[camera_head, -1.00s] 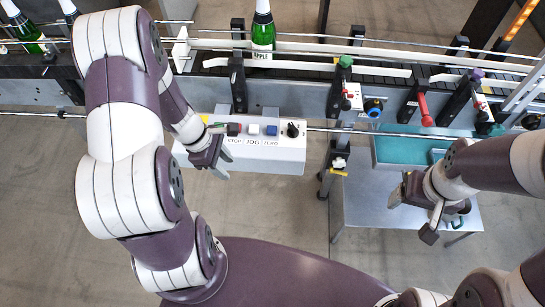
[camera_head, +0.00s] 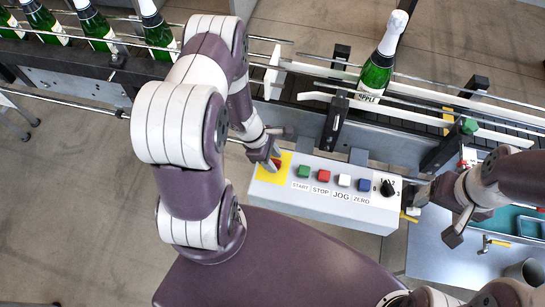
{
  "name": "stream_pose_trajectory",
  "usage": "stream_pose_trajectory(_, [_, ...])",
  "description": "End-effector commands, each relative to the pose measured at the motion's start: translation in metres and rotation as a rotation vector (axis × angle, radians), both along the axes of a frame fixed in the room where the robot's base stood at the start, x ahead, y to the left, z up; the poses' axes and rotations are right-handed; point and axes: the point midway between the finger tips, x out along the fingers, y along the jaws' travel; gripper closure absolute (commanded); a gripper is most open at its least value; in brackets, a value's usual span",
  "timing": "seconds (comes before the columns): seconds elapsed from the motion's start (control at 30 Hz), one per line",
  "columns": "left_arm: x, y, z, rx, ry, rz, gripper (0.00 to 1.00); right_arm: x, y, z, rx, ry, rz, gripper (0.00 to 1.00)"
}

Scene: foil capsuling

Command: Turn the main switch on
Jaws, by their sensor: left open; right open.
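The control box (camera_head: 325,207) is white, with a row of controls on its top. At its left end is a yellow plate (camera_head: 262,188) with a bit of red showing beside my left gripper (camera_head: 276,152); the gripper hides part of this end. My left gripper is open over the plate; I cannot tell whether it touches anything. A black rotary knob (camera_head: 388,187) with number marks sits at the right end. I read no label naming the main switch. My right gripper (camera_head: 434,214) is open and empty, right of the box.
Between plate and knob are the green START (camera_head: 303,171), red STOP (camera_head: 323,175), white JOG (camera_head: 344,180) and blue ZERO (camera_head: 364,185) buttons. Behind runs a conveyor with rails and green bottles (camera_head: 377,72). A grey side table (camera_head: 440,255) stands at right. Floor at left is clear.

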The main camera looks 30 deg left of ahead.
Motion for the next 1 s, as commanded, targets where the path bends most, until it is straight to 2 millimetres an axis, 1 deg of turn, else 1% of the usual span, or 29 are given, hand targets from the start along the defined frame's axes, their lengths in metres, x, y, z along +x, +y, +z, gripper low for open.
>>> stream_pose_trajectory(0.2, [0.0001,-0.0001,-0.0002,0.000,0.000,0.000,0.57,0.0002,0.0001,-0.0001,0.000,0.000,0.000,0.21])
stream_pose_trajectory(0.27, [0.0001,0.0000,-0.0001,0.000,0.000,0.000,0.77,0.0002,0.0001,-0.0001,0.000,0.000,0.000,0.21])
stream_pose_trajectory(0.3, [0.0001,0.0000,-0.0001,0.000,0.000,0.000,0.90,0.0002,0.0001,-0.0001,0.000,0.000,0.000,0.21])
stream_pose_trajectory(0.33, [0.0002,0.0000,-0.0001,0.000,0.000,-0.001,1.00,0.0001,0.0001,-0.0001,0.000,0.000,0.000,0.21])
stream_pose_trajectory(0.57, [0.0001,-0.0003,0.0002,-0.001,0.000,-0.002,1.00,0.0001,0.0001,0.0001,0.000,0.000,0.000,0.21])
stream_pose_trajectory(0.73, [0.0004,-0.0003,0.0002,-0.001,0.000,-0.034,1.00,0.0001,0.0001,0.0005,0.000,0.000,0.000,0.21])
stream_pose_trajectory(0.87, [0.0009,0.0000,0.0005,-0.001,0.000,-0.093,1.00,0.0001,0.0001,0.0013,0.000,0.000,0.000,0.21])
stream_pose_trajectory(1.0, [0.0013,0.0001,0.0003,0.000,0.001,-0.194,1.00,0.0001,0.0001,0.0024,0.000,0.000,0.000,0.21])
